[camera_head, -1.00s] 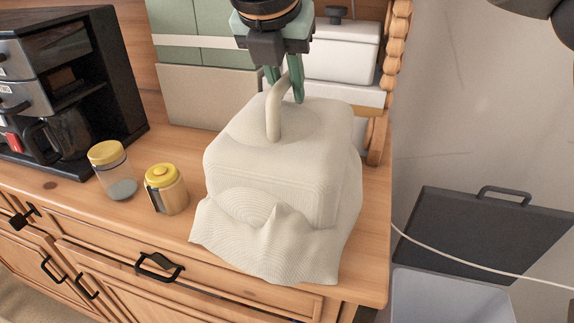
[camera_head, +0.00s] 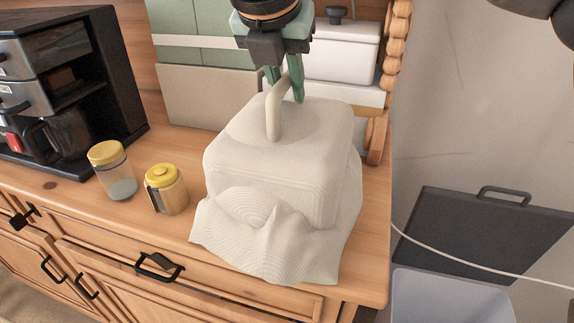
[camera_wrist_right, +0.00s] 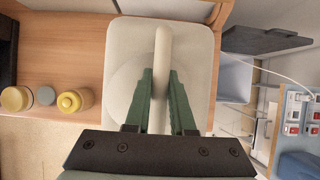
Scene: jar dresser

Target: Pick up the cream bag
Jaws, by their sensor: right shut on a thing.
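The cream bag (camera_head: 280,160) stands on the right end of the wooden dresser top, its lower front draping in folds toward the front edge. A looped handle (camera_head: 274,112) rises from its top. My right gripper (camera_head: 284,88) comes down from above, its green fingers shut on the handle. In the right wrist view the fingers (camera_wrist_right: 162,95) lie on both sides of the handle (camera_wrist_right: 162,52), above the bag (camera_wrist_right: 195,75). The bag's underside is hidden. My left gripper does not show.
Two yellow-lidded jars (camera_head: 112,170) (camera_head: 166,188) stand left of the bag. A black coffee machine (camera_head: 70,90) stands farther left. Green and tan boxes (camera_head: 205,95) and a white container (camera_head: 340,52) are behind. A grey bin (camera_head: 450,297) is below right.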

